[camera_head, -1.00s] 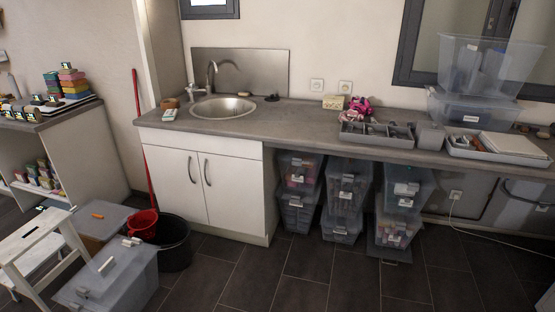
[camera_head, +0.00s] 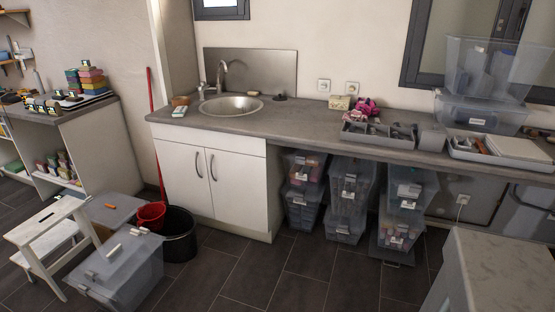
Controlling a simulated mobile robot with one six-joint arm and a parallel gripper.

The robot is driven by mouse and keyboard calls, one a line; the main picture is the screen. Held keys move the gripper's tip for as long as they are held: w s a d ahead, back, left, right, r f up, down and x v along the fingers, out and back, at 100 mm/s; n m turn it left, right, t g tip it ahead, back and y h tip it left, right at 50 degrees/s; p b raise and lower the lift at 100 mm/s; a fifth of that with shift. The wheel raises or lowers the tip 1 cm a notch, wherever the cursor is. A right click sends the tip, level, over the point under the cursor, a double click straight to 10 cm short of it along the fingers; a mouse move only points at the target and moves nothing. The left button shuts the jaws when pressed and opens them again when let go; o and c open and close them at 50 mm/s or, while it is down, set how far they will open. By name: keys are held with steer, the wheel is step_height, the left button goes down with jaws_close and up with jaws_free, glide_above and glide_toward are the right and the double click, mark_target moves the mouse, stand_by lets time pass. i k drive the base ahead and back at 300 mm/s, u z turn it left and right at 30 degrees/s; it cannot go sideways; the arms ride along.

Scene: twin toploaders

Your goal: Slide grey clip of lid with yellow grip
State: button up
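Two grey translucent boxes with lids stand on the floor at the lower left. The front box's lid (camera_head: 122,264) bears a pale cream grip (camera_head: 114,251), with small light pieces at its far edge (camera_head: 138,231). The lid behind it (camera_head: 124,213) bears an orange grip (camera_head: 110,205). I cannot tell for sure which grip counts as yellow, or make out a grey clip at this size. My gripper is not in view.
A white step stool (camera_head: 50,230) stands close left of the boxes. A black bucket (camera_head: 180,240) and red bucket (camera_head: 151,214) stand behind them. A pale-topped grey block (camera_head: 500,270) fills the lower right. Dark floor (camera_head: 290,280) is free between.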

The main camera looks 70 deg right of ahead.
mark_target(299, 160)
steer(key=u, duration=0.45)
steer(key=k, duration=0.25)
steer(key=u, duration=1.1)
steer(key=k, duration=1.6)
steer(key=z, duration=1.05)
